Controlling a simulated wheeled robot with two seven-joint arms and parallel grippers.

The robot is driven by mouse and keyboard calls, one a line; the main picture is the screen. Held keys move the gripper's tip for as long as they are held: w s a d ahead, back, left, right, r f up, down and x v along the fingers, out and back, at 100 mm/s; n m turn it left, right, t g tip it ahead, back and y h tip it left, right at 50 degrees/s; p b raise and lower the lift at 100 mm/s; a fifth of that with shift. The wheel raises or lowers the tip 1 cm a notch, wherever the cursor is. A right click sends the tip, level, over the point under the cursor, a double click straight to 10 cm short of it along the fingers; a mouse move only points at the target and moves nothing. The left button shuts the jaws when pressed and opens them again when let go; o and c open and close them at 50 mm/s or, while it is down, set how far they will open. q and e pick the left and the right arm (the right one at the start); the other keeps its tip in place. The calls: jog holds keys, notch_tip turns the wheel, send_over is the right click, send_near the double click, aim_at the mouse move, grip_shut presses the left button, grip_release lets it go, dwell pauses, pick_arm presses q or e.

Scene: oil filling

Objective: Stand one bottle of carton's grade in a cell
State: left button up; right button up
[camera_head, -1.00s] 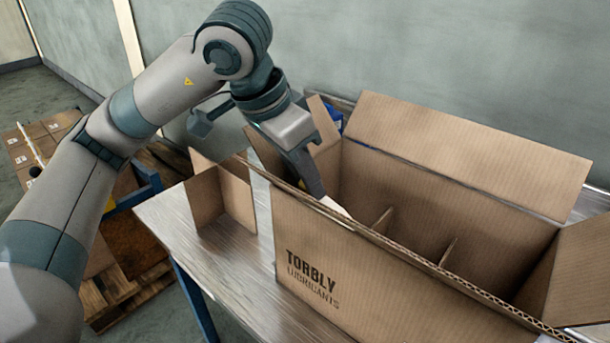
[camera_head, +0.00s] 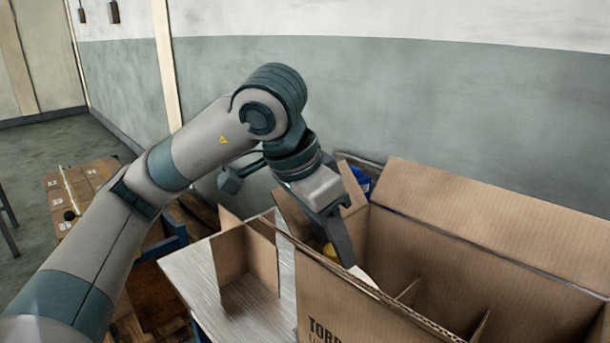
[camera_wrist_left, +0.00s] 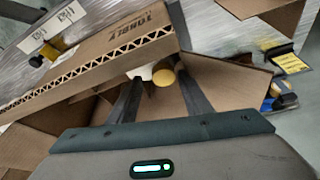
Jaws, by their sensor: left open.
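The open cardboard carton (camera_head: 330,300), printed TORBLY, stands on the table with cardboard dividers (camera_head: 410,290) forming cells inside. My left gripper (camera_head: 346,258) points down into its left end, behind the near wall. In the left wrist view my left gripper (camera_wrist_left: 157,85) is open, with dark fingers apart. A round yellow cap (camera_wrist_left: 163,77) shows between the fingers, with a white piece (camera_wrist_left: 143,72) beside it. The yellow also shows in the head view (camera_head: 330,252). The bottle's body and grade are hidden. My right gripper is out of view.
A loose folded cardboard piece (camera_head: 245,262) stands on the table left of the carton. A blue object (camera_head: 361,180) is behind the carton. A dark bottle with a yellow label (camera_wrist_left: 290,62) shows in the wrist view. Boxes (camera_head: 85,185) stand at the left.

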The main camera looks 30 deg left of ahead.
pick_arm(q)
jog(key=v, duration=1.6)
jog(key=shift+s, duration=0.2)
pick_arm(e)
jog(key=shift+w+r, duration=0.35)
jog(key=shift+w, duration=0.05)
pick_arm(q)
jog(key=shift+a+r, duration=0.1)
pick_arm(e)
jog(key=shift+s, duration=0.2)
